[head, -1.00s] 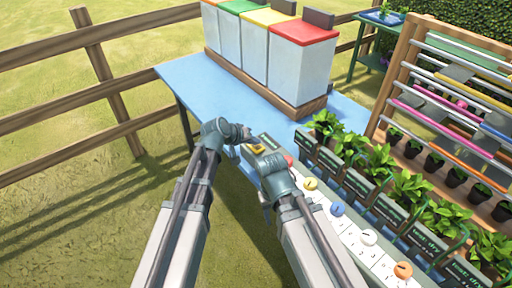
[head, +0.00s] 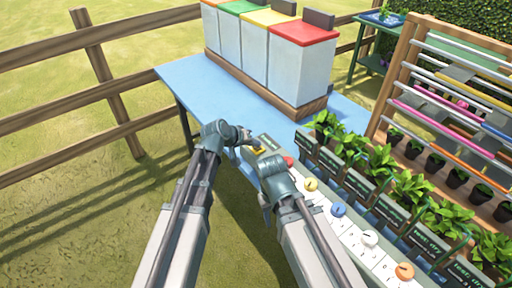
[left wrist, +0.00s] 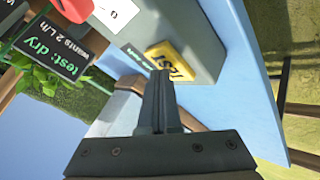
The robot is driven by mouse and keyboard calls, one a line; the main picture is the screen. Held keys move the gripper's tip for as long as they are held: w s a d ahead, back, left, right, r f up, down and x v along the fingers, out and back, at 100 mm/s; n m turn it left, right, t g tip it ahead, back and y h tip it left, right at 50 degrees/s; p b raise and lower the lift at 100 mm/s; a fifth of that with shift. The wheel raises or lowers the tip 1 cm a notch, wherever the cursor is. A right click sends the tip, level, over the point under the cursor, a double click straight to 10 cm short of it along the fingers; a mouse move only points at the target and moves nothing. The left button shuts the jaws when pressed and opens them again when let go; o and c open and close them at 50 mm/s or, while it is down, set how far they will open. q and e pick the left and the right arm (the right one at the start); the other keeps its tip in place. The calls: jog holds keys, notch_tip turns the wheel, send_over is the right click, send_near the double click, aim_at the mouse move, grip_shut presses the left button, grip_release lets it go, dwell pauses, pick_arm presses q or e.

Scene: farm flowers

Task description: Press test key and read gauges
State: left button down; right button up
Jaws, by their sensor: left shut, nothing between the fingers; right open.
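My right gripper (head: 266,205) is open and empty, nearer to me than the box. Gauge displays (head: 467,270) stand along the plants; one in the left wrist view (left wrist: 60,48) reads "test: dry, wants 2 L/h".
A red knob (head: 289,161) sits beside the key. Coloured round knobs (head: 338,210) line the white strip to the right. Bins with coloured lids (head: 303,60) stand on the blue table (head: 190,80). A plant rack (head: 398,60) is at right; a fence (head: 90,50) is at left.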

aim_at(254, 149)
pick_arm(q)
jog(key=shift+f, duration=0.15)
dwell(0.4)
jog(key=shift+r+p, duration=0.8)
jog(key=shift+r, duration=0.15)
notch_tip(254, 149, up, 5)
jog(key=p, duration=0.5)
dwell(0.4)
